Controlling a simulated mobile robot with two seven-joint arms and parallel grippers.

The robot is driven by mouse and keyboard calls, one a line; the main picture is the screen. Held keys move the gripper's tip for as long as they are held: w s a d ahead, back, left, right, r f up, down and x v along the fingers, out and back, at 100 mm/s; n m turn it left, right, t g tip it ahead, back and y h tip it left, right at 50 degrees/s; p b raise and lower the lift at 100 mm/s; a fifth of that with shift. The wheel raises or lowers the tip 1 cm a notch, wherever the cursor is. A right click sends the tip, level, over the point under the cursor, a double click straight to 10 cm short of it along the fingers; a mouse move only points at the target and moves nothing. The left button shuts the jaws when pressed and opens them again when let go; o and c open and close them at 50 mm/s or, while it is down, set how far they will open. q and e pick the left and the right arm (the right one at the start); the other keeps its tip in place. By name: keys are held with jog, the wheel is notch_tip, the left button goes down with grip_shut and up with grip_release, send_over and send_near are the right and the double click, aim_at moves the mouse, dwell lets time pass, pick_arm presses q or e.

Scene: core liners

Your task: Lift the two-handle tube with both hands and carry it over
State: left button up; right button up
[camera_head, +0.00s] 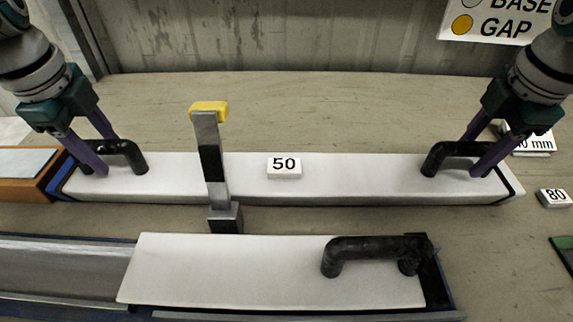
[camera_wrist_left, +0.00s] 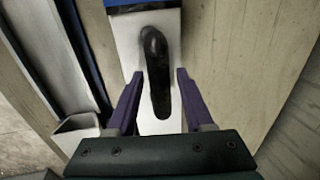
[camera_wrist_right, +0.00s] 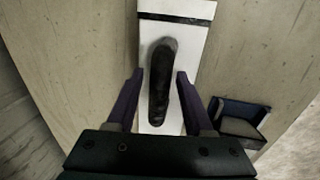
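The two-handle tube (camera_head: 345,180) is a long white box-shaped piece lying level across the table, with a black handle near each end. My left gripper (camera_head: 107,156) is at its left handle (camera_head: 134,156). In the left wrist view the purple fingers stand either side of that handle (camera_wrist_left: 157,75), with gaps showing, so it is open. My right gripper (camera_head: 470,158) is at the right handle (camera_head: 432,161). In the right wrist view its fingers straddle that handle (camera_wrist_right: 161,80), also open with gaps. The middle of each handle is partly hidden by fingers in the head view.
An upright post (camera_head: 214,165) with a yellow top stands close in front of the tube. A shorter white piece (camera_head: 230,270) with one black handle (camera_head: 375,246) lies nearer, by a grey channel (camera_head: 60,270). A "50" tag (camera_head: 284,168) shows at the tube. Bare table lies behind.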

pick_arm(q)
grip_shut()
pick_arm(e)
grip_shut()
dwell(0.8)
pick_arm(q)
jog(key=shift+r, duration=0.15)
pick_arm(e)
jog(key=shift+w+r, duration=0.1)
jog(key=shift+r, duration=0.05)
pick_arm(q)
jog(key=shift+r, duration=0.1)
pick_arm(e)
jog(key=shift+r, duration=0.1)
